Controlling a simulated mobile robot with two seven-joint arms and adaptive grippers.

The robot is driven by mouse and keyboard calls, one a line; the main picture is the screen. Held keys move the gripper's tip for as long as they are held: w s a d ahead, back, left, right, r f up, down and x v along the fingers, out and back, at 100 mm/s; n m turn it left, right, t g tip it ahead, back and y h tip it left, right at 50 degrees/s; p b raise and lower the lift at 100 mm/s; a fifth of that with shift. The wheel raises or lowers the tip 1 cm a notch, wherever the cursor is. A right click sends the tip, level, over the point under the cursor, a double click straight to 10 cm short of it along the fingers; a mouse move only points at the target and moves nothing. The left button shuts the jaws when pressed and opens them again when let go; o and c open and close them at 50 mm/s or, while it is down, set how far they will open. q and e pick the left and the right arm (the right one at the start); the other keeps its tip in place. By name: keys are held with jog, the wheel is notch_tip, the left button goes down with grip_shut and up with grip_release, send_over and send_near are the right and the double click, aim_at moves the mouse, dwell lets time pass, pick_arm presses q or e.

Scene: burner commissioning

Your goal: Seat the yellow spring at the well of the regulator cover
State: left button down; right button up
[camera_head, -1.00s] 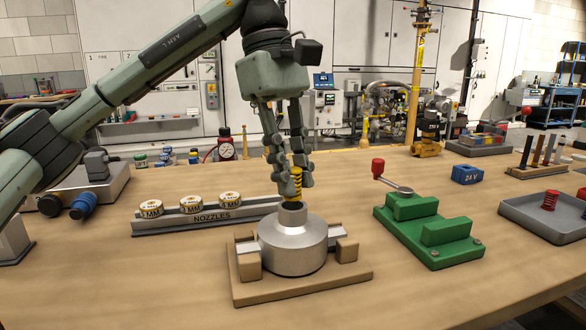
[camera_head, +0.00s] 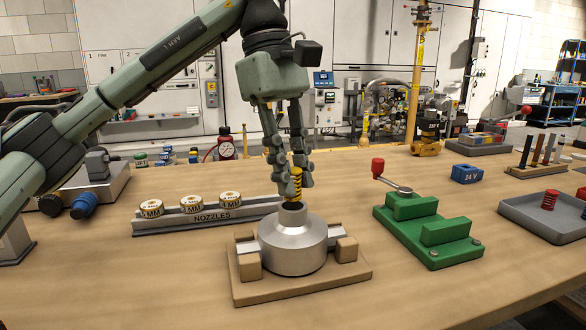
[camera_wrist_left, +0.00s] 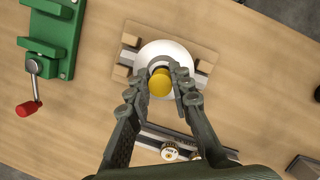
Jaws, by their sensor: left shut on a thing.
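The regulator cover (camera_head: 293,247) is a silver metal body with a short neck and dark well at its top, clamped upright in a tan wooden fixture (camera_head: 300,289). My left gripper (camera_head: 292,183) is shut on the yellow spring (camera_head: 297,183) and holds it upright directly above the well. The spring's lower end is at or just above the neck's mouth; I cannot tell if it touches. In the left wrist view, the spring's round yellow end (camera_wrist_left: 160,82) lies between the fingertips and over the pale cover (camera_wrist_left: 183,54), hiding the well. My right gripper is not in view.
A nozzle rack (camera_head: 212,216) stands just behind and left of the cover. A green fixture (camera_head: 428,230) with a red-knobbed lever stands to the right. A grey tray (camera_head: 540,222) with red springs and a blue 24 V block (camera_head: 466,174) are farther right. The table front is clear.

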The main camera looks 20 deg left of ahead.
pick_arm(q)
jog(key=shift+f+b, duration=0.75)
jog(key=shift+f, duration=0.4)
jog(key=c, duration=1.3)
grip_release()
jog(key=v, duration=1.2)
jog(key=shift+d, duration=0.1)
jog(key=shift+c, duration=0.2)
